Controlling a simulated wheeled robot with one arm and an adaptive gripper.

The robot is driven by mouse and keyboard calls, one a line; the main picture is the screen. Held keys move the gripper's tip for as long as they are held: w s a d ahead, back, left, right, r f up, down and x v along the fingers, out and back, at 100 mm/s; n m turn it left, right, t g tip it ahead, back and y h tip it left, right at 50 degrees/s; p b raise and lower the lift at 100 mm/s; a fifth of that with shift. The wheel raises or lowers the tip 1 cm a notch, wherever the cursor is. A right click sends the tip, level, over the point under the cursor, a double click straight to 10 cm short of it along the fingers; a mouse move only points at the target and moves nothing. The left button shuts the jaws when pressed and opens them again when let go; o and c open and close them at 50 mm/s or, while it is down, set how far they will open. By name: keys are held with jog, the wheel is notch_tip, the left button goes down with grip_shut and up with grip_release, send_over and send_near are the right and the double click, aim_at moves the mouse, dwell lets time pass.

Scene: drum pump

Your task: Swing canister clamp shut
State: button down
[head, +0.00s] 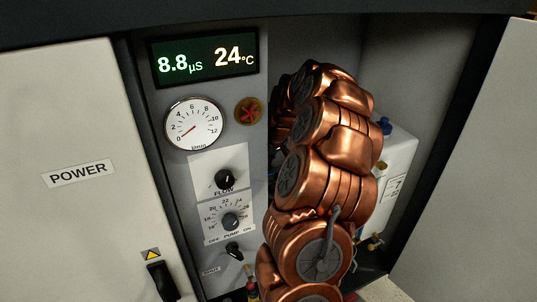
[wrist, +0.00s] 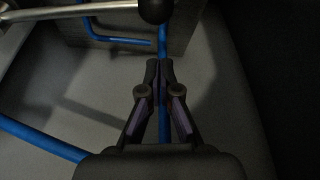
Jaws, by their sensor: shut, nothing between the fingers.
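My gripper (wrist: 160,68) is shut and empty in the wrist view, its two dark fingers together. A metal rod with a black ball knob (wrist: 155,8) crosses the top of that view, just beyond the fingertips; it looks like the clamp's handle, but the clamp's body is out of view. A gap shows between knob and fingertips in the picture.
Blue tubing (wrist: 40,143) runs along the wrist view and passes behind my fingers. Left of my arm is a panel with a display (head: 206,57), a gauge (head: 193,124) and knobs (head: 225,179). Open cabinet doors (head: 480,190) flank the bay closely.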

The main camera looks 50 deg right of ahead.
jog(key=shift+s+a+f, duration=0.1)
jog(key=shift+s+a, duration=0.1)
jog(key=shift+s, duration=0.7)
jog(key=shift+s+a+f, duration=0.1)
jog(key=shift+s+a, duration=0.1)
jog(key=shift+s, duration=0.7)
